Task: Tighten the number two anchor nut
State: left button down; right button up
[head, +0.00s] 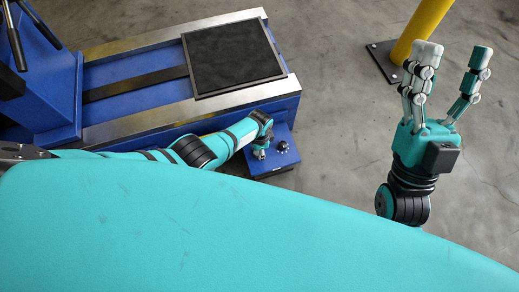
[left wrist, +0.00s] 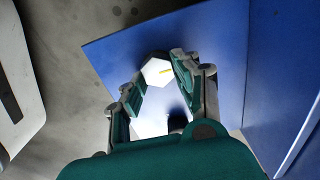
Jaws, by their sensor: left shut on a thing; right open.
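My left gripper is shut on this nut. In the head view, my left gripper (head: 260,149) points down at the blue foot plate (head: 268,167) of the machine and hides the nut there. Which number the nut bears cannot be read. My right gripper (head: 453,57) is open and empty, with its fingers raised, at the right of the head view.
A small dark round fitting (head: 283,147) stands on the foot plate beside my left gripper. The blue machine bed (head: 130,72) with metal rails and a black square pad (head: 233,55) lies behind. A yellow post (head: 422,25) rises behind my right gripper. Bare floor lies between.

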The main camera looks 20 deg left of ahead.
pick_arm(q)
jog(key=c, duration=1)
grip_release()
jog(key=shift+o, duration=0.2)
jog(key=shift+r, duration=0.1)
jog(key=shift+r, duration=0.55)
notch_tip(320, 180, up, 11)
jog(key=shift+f, duration=0.15)
